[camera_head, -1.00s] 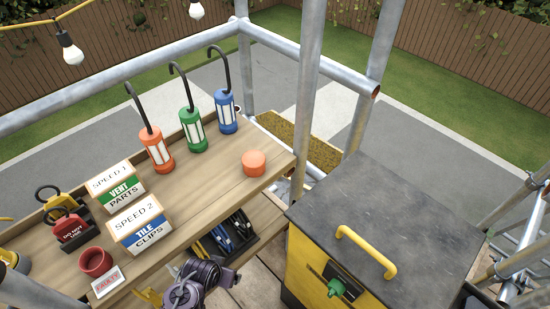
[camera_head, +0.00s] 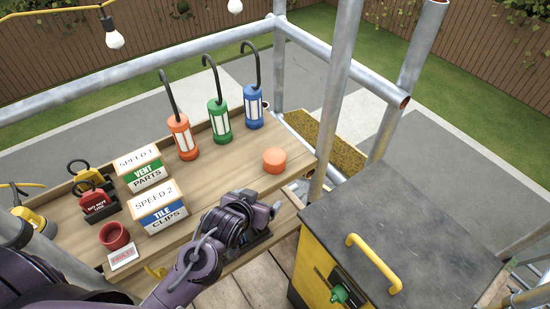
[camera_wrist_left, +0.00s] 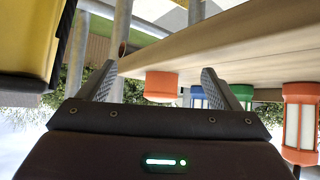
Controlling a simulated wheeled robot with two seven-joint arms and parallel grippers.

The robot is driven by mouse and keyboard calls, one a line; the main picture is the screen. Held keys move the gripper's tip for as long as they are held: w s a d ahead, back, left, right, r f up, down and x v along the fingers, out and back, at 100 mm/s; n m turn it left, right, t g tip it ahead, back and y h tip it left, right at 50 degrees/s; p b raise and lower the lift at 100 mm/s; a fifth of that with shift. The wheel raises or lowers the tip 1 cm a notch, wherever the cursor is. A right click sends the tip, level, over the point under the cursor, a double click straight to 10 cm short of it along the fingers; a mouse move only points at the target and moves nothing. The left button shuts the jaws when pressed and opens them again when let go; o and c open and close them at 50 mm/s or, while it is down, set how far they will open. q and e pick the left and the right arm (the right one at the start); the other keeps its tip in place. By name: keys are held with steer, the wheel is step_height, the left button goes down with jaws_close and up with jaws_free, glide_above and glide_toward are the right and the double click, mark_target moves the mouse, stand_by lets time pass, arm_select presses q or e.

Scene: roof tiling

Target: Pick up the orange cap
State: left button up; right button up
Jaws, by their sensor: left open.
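The orange cap (camera_head: 274,161), a short round cylinder, sits on the wooden shelf top (camera_head: 245,160) near its right end. My left gripper (camera_head: 272,211) is in front of the shelf's front edge, nearer to me than the cap and apart from it. In the left wrist view, which looks upside down, the cap (camera_wrist_left: 161,85) appears beyond and between the two spread fingers (camera_wrist_left: 158,76), with nothing held. The near shelf edge crosses that view. My right gripper is not in view.
Orange (camera_head: 182,137), green (camera_head: 219,120) and blue (camera_head: 253,106) lanterns with hooks stand behind and left of the cap. Label boxes (camera_head: 158,207) and a red cup (camera_head: 114,236) are further left. A yellow chest with a dark lid (camera_head: 420,235) and scaffold poles (camera_head: 340,90) stand right.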

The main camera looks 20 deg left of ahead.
mark_target(271, 165)
arm_select(q)
steer(key=w+t, duration=0.2)
steer(key=w, duration=0.1)
steer(key=w+t, duration=0.2)
steer(key=w, duration=0.1)
steer(key=shift+a+t, duration=0.15)
steer(key=shift+t, duration=0.25)
steer(key=shift+w+a+r+t, duration=0.1)
steer(key=shift+w+r+t, duration=0.3)
steer(key=shift+w+t, duration=0.35)
steer(key=w, duration=0.2)
steer(key=w+f+p, duration=0.1)
steer(key=w, duration=0.4)
steer(key=shift+w+d+f, duration=0.15)
steer(key=shift+d, duration=0.15)
steer(key=shift+c, duration=0.5)
steer(key=c, duration=0.9)
